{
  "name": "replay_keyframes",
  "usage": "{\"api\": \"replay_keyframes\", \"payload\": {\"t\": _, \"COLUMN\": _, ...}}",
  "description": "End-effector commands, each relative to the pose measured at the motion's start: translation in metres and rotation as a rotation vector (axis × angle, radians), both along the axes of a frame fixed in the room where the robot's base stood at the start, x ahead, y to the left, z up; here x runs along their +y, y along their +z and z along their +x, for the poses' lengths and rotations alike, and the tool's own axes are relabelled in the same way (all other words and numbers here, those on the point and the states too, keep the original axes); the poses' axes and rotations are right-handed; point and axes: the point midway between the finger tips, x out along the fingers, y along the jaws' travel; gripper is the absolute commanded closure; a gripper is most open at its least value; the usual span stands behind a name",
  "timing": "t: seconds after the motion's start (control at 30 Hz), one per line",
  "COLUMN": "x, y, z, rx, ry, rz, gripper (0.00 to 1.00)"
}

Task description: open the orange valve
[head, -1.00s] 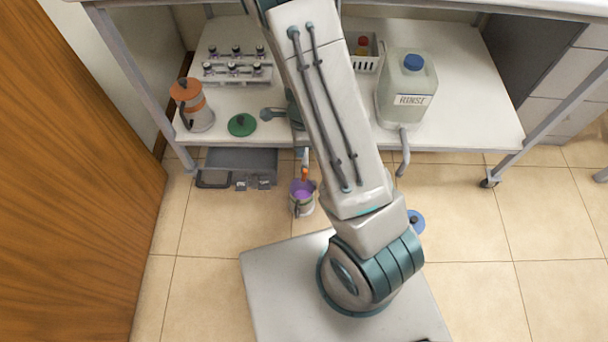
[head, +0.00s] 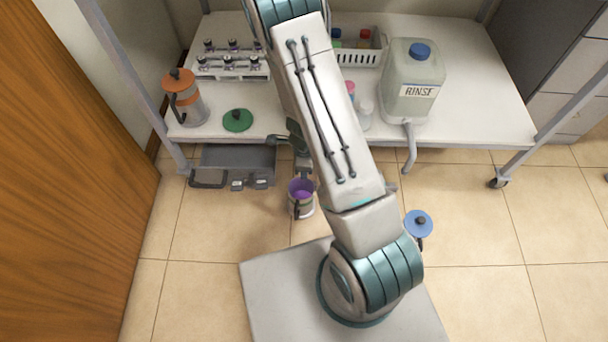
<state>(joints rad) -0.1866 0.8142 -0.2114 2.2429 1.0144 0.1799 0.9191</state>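No orange valve can be picked out in the head view now. My gripper (head: 304,170) is mostly hidden behind my arm, at the table's front edge, just above a container with a purple inside (head: 301,190) on the floor. Its fingers are too small and covered to tell whether they are open or shut. A clear jug (head: 410,85) labelled RINSE, with a blue cap and a grey spout over the front edge, stands on the table to the right of my arm. A pot with an orange lid (head: 183,98) stands at the table's left.
The white table (head: 475,110) also holds a green lid (head: 238,120), a rack of small vials (head: 231,66) and a white basket (head: 360,58).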

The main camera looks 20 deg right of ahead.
Motion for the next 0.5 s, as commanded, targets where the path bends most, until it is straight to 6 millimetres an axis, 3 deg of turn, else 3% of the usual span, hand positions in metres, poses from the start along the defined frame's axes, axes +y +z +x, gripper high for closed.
{"api": "replay_keyframes", "payload": {"t": 0.13, "x": 0.0004, "y": -0.0152, "z": 0.0001, "rx": 0.001, "ry": 0.0, "rz": 0.001, "gripper": 0.76}}
{"api": "replay_keyframes", "payload": {"t": 0.5, "x": 0.0001, "y": -0.0179, "z": 0.0002, "rx": 0.0, "ry": 0.001, "rz": 0.001, "gripper": 0.76}}
